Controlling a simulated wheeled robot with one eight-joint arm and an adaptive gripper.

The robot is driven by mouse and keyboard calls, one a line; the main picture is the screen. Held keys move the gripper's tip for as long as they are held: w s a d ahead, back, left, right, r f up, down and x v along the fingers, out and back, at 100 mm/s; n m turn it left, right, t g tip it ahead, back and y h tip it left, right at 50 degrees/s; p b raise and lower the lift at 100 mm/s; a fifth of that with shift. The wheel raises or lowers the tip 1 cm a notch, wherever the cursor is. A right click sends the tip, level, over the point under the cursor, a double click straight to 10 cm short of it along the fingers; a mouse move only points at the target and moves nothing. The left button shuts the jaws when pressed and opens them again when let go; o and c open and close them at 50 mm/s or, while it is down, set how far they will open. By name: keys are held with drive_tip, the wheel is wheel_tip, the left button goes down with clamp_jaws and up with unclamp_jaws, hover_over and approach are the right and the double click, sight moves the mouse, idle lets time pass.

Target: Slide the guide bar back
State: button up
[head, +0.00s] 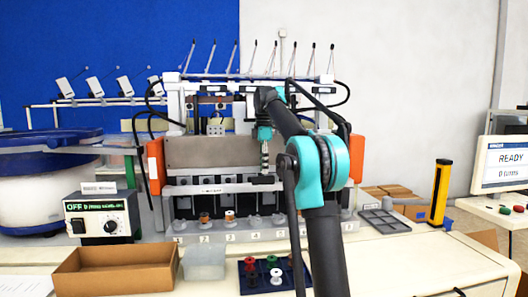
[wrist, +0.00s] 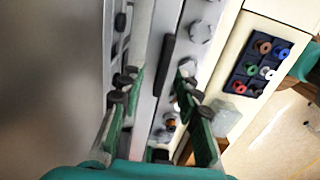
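The guide bar appears to be the long pale rail (head: 215,188) across the front of the machine, above a row of spools. A short black handle (head: 262,180) sits on it. In the wrist view the rail (wrist: 152,85) runs lengthwise through the picture, and the black handle (wrist: 168,65) shows between my fingers. My gripper (wrist: 160,72) is open, its two green-padded fingers apart on either side of the rail and handle. I see no clear contact. In the head view my gripper (head: 265,160) points down just above the handle, and my arm hides the rail's right part.
Orange end blocks (head: 156,167) flank the machine. In front stand a cardboard box (head: 115,270), a clear bin (head: 204,263) and a dark tray (head: 248,289) of coloured spools. A control box (head: 103,216) reads OFF. A monitor (head: 505,160) reads READY.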

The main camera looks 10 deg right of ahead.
wheel_tip(320, 180, up, 7)
drive_tip(key=shift+r, duration=0.2)
idle(0.6)
